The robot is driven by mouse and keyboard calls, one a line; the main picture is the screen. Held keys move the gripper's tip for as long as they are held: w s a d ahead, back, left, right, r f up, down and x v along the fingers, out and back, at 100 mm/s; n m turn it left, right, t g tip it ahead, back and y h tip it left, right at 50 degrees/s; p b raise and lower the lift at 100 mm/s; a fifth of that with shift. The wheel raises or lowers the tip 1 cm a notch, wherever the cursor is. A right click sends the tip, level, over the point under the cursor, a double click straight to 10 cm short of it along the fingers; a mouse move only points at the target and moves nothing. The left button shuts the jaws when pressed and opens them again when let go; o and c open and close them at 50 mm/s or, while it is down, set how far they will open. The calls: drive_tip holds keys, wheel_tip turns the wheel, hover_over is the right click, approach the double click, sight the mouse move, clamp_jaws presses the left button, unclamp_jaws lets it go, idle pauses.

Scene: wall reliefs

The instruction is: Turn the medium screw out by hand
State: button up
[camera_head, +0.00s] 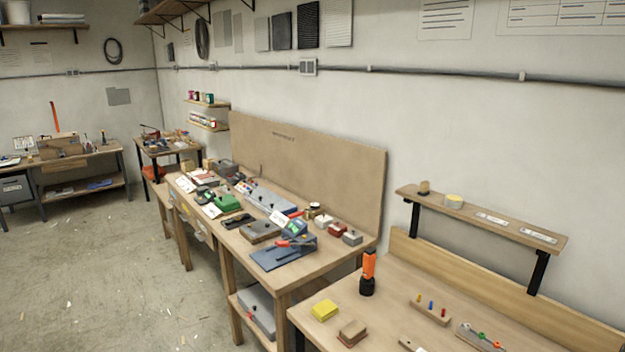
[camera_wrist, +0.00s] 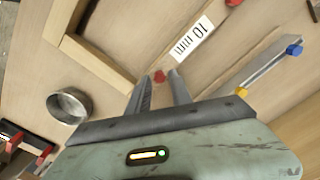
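In the wrist view, a small red knob (camera_wrist: 160,76) shows between the tips of my gripper (camera_wrist: 160,80). The two grey fingers stand apart, with a gap around the knob; I cannot tell how far beyond the tips it lies. A metal bar (camera_wrist: 262,66) to the right carries a blue knob (camera_wrist: 294,49) and a yellow knob (camera_wrist: 242,92). A label (camera_wrist: 192,38) reading "10 mm" lies near the red knob. I cannot tell which knob tops the medium screw. My gripper does not show in the head view.
In the wrist view, a round metal tin (camera_wrist: 70,106) and a wooden frame (camera_wrist: 92,48) lie left on the wooden surface. In the head view, the near bench bears an orange torch (camera_head: 369,272), a yellow block (camera_head: 324,310) and a peg block (camera_head: 430,313).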

drive_tip(key=m, duration=1)
drive_tip(key=shift+s, duration=0.1)
drive_tip(key=m, duration=1)
drive_tip(key=shift+m, duration=0.3)
clamp_jaws()
drive_tip(key=n, duration=0.5)
drive_tip(key=shift+n, duration=0.3)
drive_tip(key=shift+n, duration=0.7)
drive_tip(key=n, duration=0.3)
